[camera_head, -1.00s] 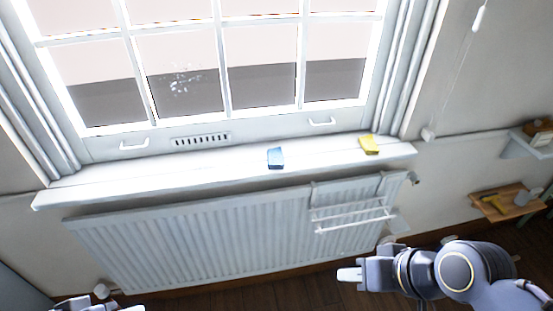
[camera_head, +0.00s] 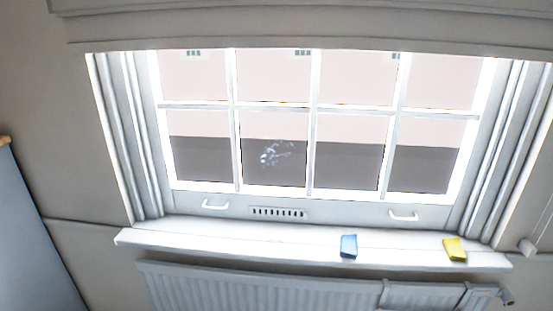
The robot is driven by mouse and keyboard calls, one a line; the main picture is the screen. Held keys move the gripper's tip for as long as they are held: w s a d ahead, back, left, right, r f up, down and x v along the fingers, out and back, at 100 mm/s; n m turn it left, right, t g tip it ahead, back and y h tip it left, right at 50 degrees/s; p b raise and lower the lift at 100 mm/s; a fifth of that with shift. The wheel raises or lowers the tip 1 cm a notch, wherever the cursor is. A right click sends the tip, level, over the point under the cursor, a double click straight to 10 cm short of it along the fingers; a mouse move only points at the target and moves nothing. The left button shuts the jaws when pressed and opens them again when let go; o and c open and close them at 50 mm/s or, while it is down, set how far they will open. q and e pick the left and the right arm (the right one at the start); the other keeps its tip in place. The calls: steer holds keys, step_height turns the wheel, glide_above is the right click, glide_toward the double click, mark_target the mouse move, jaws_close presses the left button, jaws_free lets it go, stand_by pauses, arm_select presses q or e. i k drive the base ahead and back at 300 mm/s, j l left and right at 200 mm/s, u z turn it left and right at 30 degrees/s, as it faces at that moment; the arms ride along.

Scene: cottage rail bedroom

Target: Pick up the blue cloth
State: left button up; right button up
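The blue cloth (camera_head: 348,246) is a small folded blue piece. It lies on the white window sill (camera_head: 200,242), right of the sill's middle and near its front edge. Neither of my grippers is in view now, so nothing of mine shows close to the cloth.
A yellow cloth or sponge (camera_head: 454,249) lies on the sill to the right. A white radiator (camera_head: 230,290) is below the sill. The closed window (camera_head: 310,150) has two handles and a vent. A blind (camera_head: 300,32) hangs above. The sill's left part is clear.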

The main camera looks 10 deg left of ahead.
mark_target(348, 244)
steer(key=l+u, duration=0.1)
steer(key=u, duration=0.9)
steer(key=l+u, duration=0.75)
steer(key=k+l+u, duration=0.15)
steer(key=l+u, duration=0.2)
steer(key=l, duration=0.2)
steer(key=k+l, duration=0.15)
steer(key=l, duration=0.25)
steer(key=k+l+u, duration=0.1)
steer(key=l, duration=0.25)
steer(key=k+l, duration=0.15)
steer(key=l, duration=0.25)
steer(key=u, duration=0.05)
